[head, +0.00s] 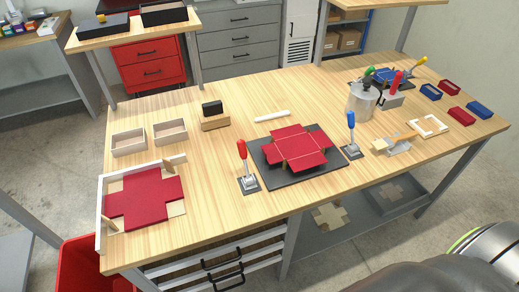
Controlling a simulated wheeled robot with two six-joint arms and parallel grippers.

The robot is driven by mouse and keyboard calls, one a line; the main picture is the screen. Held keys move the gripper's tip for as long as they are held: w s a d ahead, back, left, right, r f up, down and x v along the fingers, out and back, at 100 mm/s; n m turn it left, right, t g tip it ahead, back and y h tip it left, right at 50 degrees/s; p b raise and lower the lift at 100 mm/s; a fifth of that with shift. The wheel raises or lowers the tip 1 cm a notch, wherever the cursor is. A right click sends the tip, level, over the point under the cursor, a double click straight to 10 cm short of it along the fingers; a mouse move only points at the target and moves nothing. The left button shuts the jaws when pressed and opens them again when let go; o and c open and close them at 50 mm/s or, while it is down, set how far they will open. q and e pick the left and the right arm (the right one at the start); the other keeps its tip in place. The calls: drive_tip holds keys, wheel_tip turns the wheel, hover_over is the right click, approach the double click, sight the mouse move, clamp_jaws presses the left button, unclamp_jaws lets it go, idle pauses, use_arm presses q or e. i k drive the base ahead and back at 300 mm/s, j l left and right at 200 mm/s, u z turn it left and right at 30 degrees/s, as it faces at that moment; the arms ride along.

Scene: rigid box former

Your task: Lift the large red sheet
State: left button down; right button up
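A large flat red sheet (145,196), cut in a cross shape, lies at the left end of the wooden table. It rests in a white L-shaped corner fence (101,216), with small wooden pieces at its edges. A second red cross-shaped sheet (298,146) sits on a dark former plate (272,178) in the middle of the table, its flaps spread. Neither of my grippers is in the head view. Nothing touches either sheet from above.
A red-handled clamp (248,171) and a blue-handled clamp (351,140) flank the plate. Two open wooden boxes (129,142) and a brush-like block (214,117) stand behind the left sheet. A metal pot (361,102) and small trays (461,116) are at right.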

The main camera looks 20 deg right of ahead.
sight(301, 149)
drive_tip(key=z, duration=1.25)
